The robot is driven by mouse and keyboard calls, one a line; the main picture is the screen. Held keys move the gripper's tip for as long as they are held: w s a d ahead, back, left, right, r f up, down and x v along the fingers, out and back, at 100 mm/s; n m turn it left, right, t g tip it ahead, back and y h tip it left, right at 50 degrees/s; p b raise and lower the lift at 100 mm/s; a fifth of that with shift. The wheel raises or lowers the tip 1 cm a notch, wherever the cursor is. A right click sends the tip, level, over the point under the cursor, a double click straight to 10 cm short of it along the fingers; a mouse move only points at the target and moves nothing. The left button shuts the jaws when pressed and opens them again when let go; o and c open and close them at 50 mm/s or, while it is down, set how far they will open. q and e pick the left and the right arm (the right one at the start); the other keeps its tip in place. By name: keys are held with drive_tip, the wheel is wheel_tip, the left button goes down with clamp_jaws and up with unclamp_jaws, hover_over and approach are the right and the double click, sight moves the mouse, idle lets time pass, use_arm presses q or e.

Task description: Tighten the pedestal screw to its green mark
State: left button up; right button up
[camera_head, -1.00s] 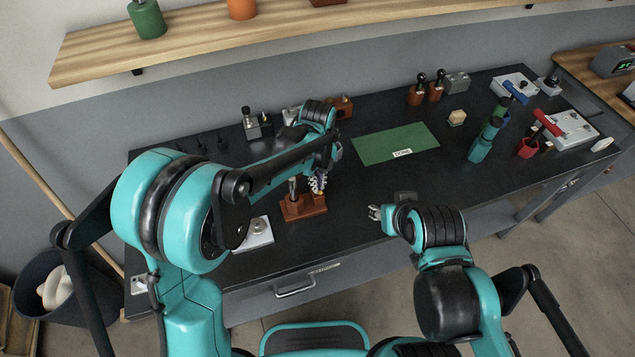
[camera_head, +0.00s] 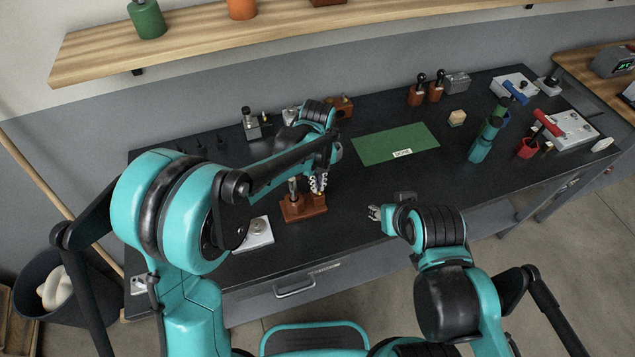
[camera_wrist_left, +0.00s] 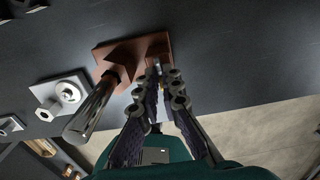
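A pale square plate with a round metal piece (camera_head: 257,228), apparently the pedestal screw, sits near the bench's front edge. The left wrist view shows it at left (camera_wrist_left: 68,94). A green mark cannot be made out.
A green mat (camera_head: 380,146) lies behind on the dark bench. A teal cylindrical tool (camera_head: 482,147), a red cup (camera_head: 526,148) and wood-based tools (camera_head: 416,96) stand to the right. The bench between stand and mat is clear. A wooden shelf (camera_head: 200,39) hangs above.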

use_arm(q)
drive_tip(key=o, duration=0.4)
drive_tip(key=shift+r, duration=0.1)
wheel_tip(320, 180, up, 12)
drive_tip(key=shift+f, duration=0.1)
idle(0.5)
drive_tip(key=s+a+f+n+t+b, duration=0.1)
drive_tip(key=s+a+n, duration=0.4)
drive_tip(key=n, duration=0.6)
drive_tip(key=s+a+f+n+t+b, duration=0.1)
drive_tip(key=s+a+n+t, duration=0.2)
drive_tip(key=a+n, duration=0.6)
drive_tip(key=s+a+f+n+t+b, duration=0.1)
drive_tip(key=s+a+f+n+t, duration=0.1)
drive_tip(key=s+a+n, duration=0.5)
drive_tip(key=shift+s+a+n+t, duration=0.1)
drive_tip(key=shift+s+n+t, duration=0.1)
drive_tip(key=shift+n, duration=0.8)
drive_tip(key=shift+s+n+t, duration=0.1)
drive_tip(key=shift+n+t, duration=0.1)
drive_tip(key=shift+n, duration=0.8)
drive_tip(key=shift+s+a+n+t, duration=0.1)
drive_tip(key=shift+s+n+t, duration=0.1)
drive_tip(key=shift+n, duration=0.8)
